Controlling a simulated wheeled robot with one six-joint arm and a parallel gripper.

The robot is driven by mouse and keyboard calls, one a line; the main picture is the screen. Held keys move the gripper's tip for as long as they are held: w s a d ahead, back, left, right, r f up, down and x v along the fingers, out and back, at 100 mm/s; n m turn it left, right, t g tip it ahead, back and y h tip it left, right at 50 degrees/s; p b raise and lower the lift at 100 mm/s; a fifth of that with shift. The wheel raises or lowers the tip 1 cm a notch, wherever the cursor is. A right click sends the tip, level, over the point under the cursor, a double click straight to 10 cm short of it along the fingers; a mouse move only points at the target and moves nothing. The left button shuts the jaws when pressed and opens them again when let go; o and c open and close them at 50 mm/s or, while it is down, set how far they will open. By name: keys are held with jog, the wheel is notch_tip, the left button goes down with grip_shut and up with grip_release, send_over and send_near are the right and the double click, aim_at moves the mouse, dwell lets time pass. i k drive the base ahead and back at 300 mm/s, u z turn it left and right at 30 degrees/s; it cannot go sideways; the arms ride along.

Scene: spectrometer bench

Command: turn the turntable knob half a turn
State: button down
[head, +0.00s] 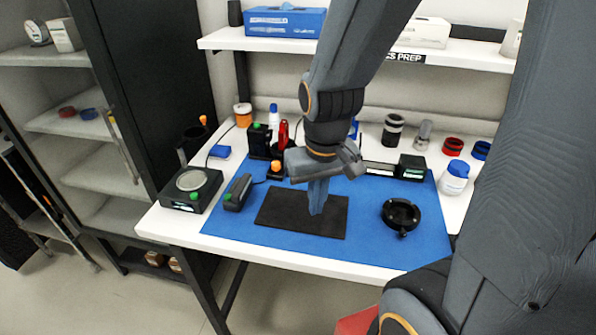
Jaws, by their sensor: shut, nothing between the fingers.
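My gripper (317,211) points straight down over a flat black pad (275,212) on the blue mat. Its fingers are together and hold nothing. I cannot tell whether the tips touch the pad. A round black ring-shaped device (388,215) sits on the mat to the right of my gripper, apart from it. It looks like a turntable, and a small dark protrusion on its front edge may be its knob. A squat black box with a round grey top (193,180) stands at the table's left edge. No knob is clearly labelled at this size.
A dark handheld-shaped device (238,192) lies left of the pad. Small black instruments (411,167) and a red bottle (283,135) stand behind my gripper. A white bottle with blue cap (454,178) is at right. The mat's front strip is clear.

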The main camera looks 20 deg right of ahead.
aim_at(276, 166)
jog(key=z, duration=0.5)
jog(key=k, duration=1.1)
jog(key=u, duration=0.25)
jog(key=i, duration=0.95)
jog(key=z, duration=0.05)
jog(key=k, duration=0.7)
jog(key=z, duration=0.55)
jog(key=k, duration=0.5)
jog(key=u, duration=0.55)
jog(key=i, duration=0.55)
jog(key=u, duration=0.6)
jog(key=i, duration=0.85)
jog(key=z, duration=0.2)
